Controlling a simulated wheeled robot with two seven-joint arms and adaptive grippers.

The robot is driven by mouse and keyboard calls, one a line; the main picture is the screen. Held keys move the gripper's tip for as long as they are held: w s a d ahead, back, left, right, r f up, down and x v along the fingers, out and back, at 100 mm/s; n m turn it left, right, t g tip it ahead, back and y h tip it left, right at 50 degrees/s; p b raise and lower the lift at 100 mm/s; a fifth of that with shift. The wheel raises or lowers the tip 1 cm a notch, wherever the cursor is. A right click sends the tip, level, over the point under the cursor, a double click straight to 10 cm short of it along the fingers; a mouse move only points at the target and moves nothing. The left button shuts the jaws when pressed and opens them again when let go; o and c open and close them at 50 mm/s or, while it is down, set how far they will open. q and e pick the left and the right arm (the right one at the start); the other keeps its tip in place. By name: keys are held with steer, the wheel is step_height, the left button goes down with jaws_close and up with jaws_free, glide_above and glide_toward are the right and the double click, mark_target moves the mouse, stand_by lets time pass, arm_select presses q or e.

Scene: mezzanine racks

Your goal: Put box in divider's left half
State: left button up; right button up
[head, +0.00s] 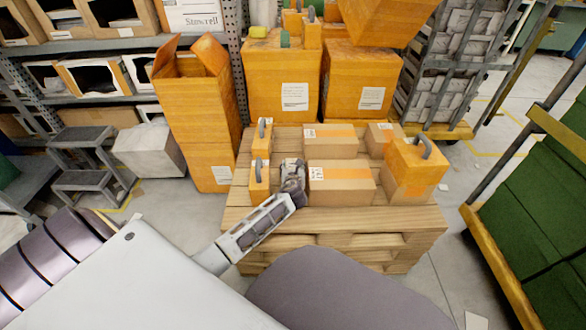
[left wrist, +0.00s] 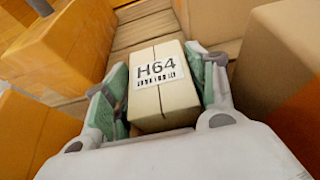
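A small cardboard box (left wrist: 160,98) with a white H64 label stands between the green-padded fingers of my left gripper (left wrist: 158,85) in the left wrist view. The pads are close along both its sides; I cannot tell whether they press on it. In the head view my left gripper (head: 292,172) is low over the wooden pallet (head: 330,216), between narrow orange boxes on the left and a wide cardboard box (head: 342,178) on the right. It hides most or all of the H64 box there. I cannot make out a divider. My right gripper is not in view.
Narrow orange boxes (head: 259,177) and an orange box with a grey handle (head: 415,168) share the pallet. Tall orange cartons (head: 283,85) stand behind it. A step stool (head: 85,165) is left. A cart with green crates (head: 535,205) is right.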

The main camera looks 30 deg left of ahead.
arm_select(q)
steer(key=shift+r, duration=0.15)
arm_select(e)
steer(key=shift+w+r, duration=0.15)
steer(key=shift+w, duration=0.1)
arm_select(q)
steer(key=shift+s+d+r+p, duration=0.25)
steer(key=shift+s+p, duration=0.05)
steer(key=shift+s, duration=0.1)
steer(key=p+v, duration=0.2)
steer(key=v, duration=0.3)
steer(key=shift+s, duration=0.1)
steer(key=p+v, duration=0.2)
steer(key=v, duration=0.2)
steer(key=shift+v, duration=0.85)
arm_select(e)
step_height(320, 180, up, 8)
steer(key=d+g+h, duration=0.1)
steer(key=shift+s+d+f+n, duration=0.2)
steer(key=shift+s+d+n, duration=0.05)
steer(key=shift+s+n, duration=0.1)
